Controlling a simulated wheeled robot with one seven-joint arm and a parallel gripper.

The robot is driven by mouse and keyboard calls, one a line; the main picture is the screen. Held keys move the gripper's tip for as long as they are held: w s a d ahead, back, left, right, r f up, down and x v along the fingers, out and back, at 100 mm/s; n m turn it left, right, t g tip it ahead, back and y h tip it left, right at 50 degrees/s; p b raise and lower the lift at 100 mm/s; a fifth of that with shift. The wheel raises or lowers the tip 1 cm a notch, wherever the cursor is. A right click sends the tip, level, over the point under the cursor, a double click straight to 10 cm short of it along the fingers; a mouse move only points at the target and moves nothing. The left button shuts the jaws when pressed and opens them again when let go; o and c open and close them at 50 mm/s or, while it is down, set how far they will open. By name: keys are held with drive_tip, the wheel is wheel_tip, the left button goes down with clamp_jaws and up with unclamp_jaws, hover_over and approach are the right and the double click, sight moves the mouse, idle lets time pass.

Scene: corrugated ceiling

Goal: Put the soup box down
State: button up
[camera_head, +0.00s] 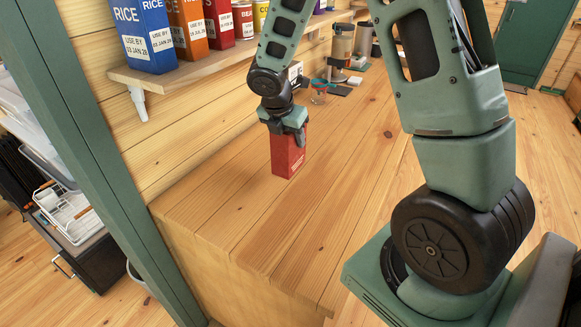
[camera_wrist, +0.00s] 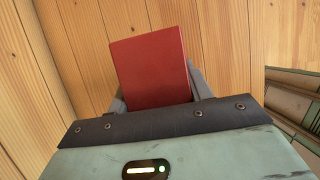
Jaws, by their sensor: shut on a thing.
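The soup box is a red box (camera_head: 287,155) at the wooden counter (camera_head: 235,205), upright, below my gripper (camera_head: 288,128). My gripper is shut on its upper part from above. In the wrist view the red box (camera_wrist: 152,70) sits between the two grey fingers, its plain red top facing the camera, with wood planks behind it. Its base appears at or very near the counter surface; I cannot tell for sure whether it touches.
A wall shelf (camera_head: 185,72) above the counter holds a blue rice box (camera_head: 143,35), an orange box (camera_head: 188,28), a red box (camera_head: 219,20) and cans. A coffee maker (camera_head: 341,45) and a glass jar (camera_head: 319,92) stand farther back. The counter's near part is clear.

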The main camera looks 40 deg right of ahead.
sight(289, 165)
wheel_tip(289, 165, down, 10)
drive_tip(key=shift+r+b, duration=0.15)
drive_tip(key=shift+b, duration=0.35)
drive_tip(key=o, duration=1.2)
